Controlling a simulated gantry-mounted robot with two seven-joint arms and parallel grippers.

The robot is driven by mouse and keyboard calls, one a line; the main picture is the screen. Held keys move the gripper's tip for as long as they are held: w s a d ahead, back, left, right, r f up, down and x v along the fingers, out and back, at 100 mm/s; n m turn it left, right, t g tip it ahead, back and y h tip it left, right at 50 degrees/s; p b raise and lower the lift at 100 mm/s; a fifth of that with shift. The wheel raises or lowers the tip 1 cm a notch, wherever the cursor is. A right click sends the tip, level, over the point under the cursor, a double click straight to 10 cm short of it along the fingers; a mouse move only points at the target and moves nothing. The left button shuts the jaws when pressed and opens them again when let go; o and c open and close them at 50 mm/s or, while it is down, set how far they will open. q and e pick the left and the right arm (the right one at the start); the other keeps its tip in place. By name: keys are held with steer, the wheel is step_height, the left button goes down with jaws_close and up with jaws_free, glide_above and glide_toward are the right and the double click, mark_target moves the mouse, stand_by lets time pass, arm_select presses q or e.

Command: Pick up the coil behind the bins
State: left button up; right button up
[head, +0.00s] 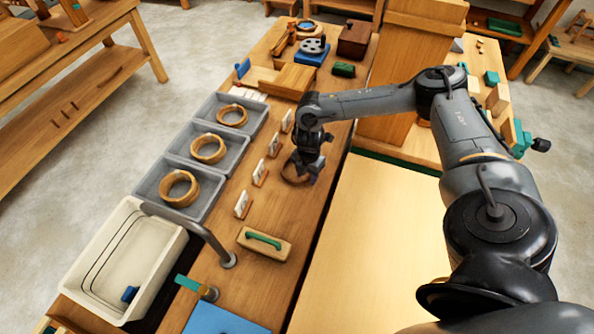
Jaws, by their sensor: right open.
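A brown coil (291,177) lies on the wooden bench, to the right of the grey bins and the small upright cards. My right gripper (306,164) is open, pointing down right over this coil and hiding part of it. I cannot tell whether the fingers touch the coil. Three grey bins stand in a row: the near bin (146,189), the middle bin (176,147) and the far bin (203,107). Each bin has a light tan coil lying in it. My left gripper is not in view.
Several white cards in wooden stands (242,204) line the bins' right side. A green-handled wooden block (264,243), a curved grey tap (228,258) and a white basin (120,232) are nearer. A wooden block (287,80) stands beyond. A pale bare panel (375,240) lies right.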

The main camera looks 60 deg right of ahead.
steer(key=shift+f, duration=0.25)
steer(key=shift+c, duration=0.3)
jaws_close()
steer(key=shift+r, duration=0.15)
